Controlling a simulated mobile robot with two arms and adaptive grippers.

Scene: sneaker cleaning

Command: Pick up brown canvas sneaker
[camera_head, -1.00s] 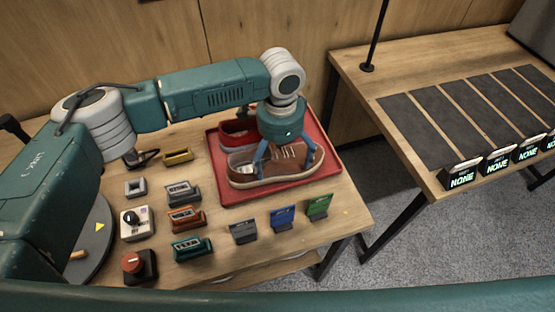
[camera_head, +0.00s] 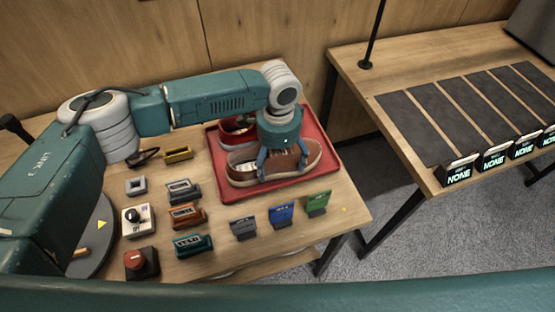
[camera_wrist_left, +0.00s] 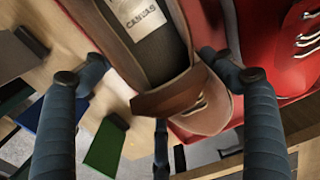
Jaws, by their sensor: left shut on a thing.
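The brown canvas sneaker (camera_head: 312,152) is at the red tray, toe to the right in the head view. In the left wrist view the brown sneaker (camera_wrist_left: 130,60) shows its dark insole with a "CANVAS" label. My left gripper (camera_head: 283,172) points down over the middle of the sneaker, its fingers shut on the shoe's sides. I cannot tell whether the sole is clear of the tray. A red sneaker (camera_head: 236,130) lies just behind it. My right gripper is not in view.
The red tray (camera_head: 328,172) sits on a wooden table. Small coloured card stands, including a green one (camera_head: 318,203), line its front. Several small devices and a red-knobbed box (camera_head: 140,264) stand to the left. Another table with dark mats (camera_head: 415,130) stands right, across a gap.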

